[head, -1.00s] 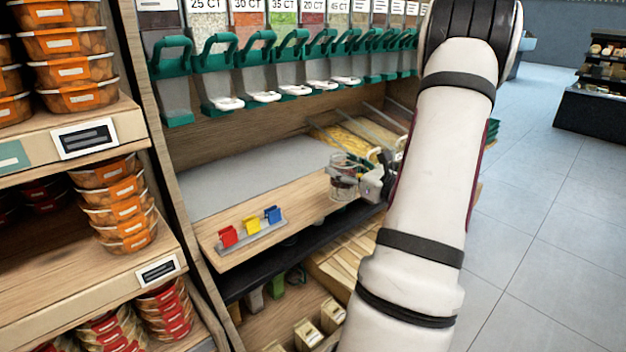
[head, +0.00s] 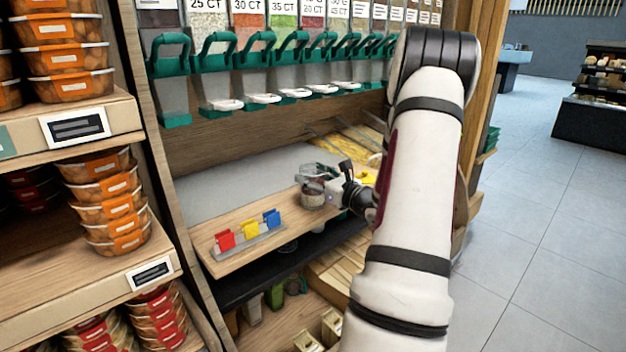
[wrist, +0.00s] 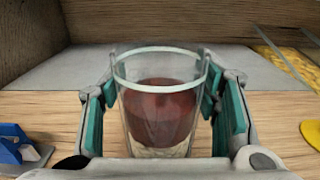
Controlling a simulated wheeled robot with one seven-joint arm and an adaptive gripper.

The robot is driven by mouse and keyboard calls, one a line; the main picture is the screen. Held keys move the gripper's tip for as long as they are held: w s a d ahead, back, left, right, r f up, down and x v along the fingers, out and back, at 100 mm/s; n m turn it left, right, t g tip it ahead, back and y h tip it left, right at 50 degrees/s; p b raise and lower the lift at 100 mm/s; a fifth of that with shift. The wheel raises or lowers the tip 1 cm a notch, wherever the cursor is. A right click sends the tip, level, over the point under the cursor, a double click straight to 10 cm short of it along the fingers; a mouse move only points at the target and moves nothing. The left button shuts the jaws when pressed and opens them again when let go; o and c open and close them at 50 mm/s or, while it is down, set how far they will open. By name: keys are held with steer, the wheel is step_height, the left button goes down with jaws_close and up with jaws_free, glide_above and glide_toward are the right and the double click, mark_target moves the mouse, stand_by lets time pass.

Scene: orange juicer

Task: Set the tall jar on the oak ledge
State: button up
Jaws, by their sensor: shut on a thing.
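The tall jar is a clear, open-topped glass with dark red contents over a pale bottom layer. It stands upright between the teal-padded fingers of my gripper in the wrist view (wrist: 160,112). My gripper (head: 318,188) is shut on the jar (head: 313,199) from the right in the head view. The oak ledge (head: 290,209) is a light wooden strip along the front of the grey shelf, also in the wrist view (wrist: 62,112). The jar is over the ledge's right part. I cannot tell whether its base touches the wood; my gripper hides the bottom.
A rail with red, yellow and blue clips (head: 250,232) sits on the ledge left of the jar. Green-handled dispensers (head: 215,75) hang above. A yellow-filled bin (head: 362,140) lies behind right. The grey shelf surface (head: 240,180) behind the ledge is clear.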

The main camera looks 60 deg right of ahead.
steer(key=shift+r, duration=0.15)
steer(key=o, duration=1.6)
steer(key=shift+f, duration=0.2)
steer(key=shift+c, duration=0.2)
steer(key=shift+r, duration=0.1)
